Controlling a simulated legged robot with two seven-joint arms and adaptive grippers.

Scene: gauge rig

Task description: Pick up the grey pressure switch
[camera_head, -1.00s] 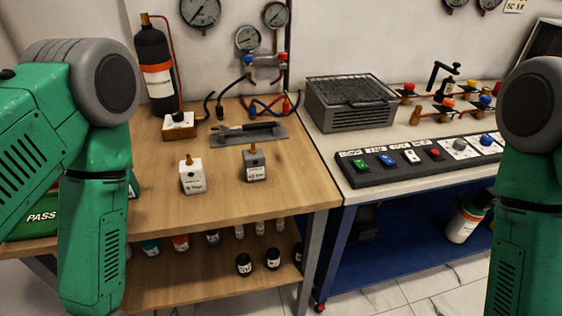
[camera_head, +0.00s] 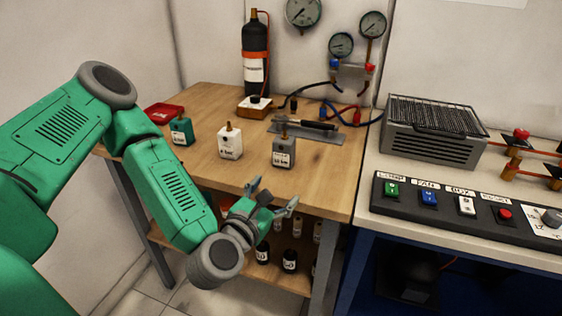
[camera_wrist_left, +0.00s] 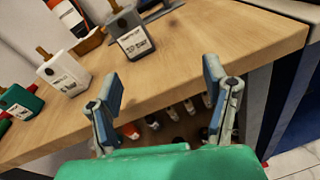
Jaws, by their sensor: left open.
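The grey pressure switch (camera_head: 284,153) stands upright on the wooden bench, with a brass stem on top and a white label on its front. It also shows in the left wrist view (camera_wrist_left: 127,28), at the upper middle. A white switch (camera_head: 230,145) and a green switch (camera_head: 181,131) stand to its left. My left gripper (camera_head: 273,193) is open and empty at the front edge of the bench, in front of and below the grey switch, apart from it. In the left wrist view its two fingers (camera_wrist_left: 162,92) are spread wide. My right gripper is not in view.
A grey tray with a tool (camera_head: 306,126) lies behind the grey switch. A black bottle (camera_head: 256,62) and gauges are at the back. A button panel (camera_head: 465,207) and a grilled grey box (camera_head: 434,130) stand on the right bench. Small bottles (camera_head: 289,260) fill the lower shelf.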

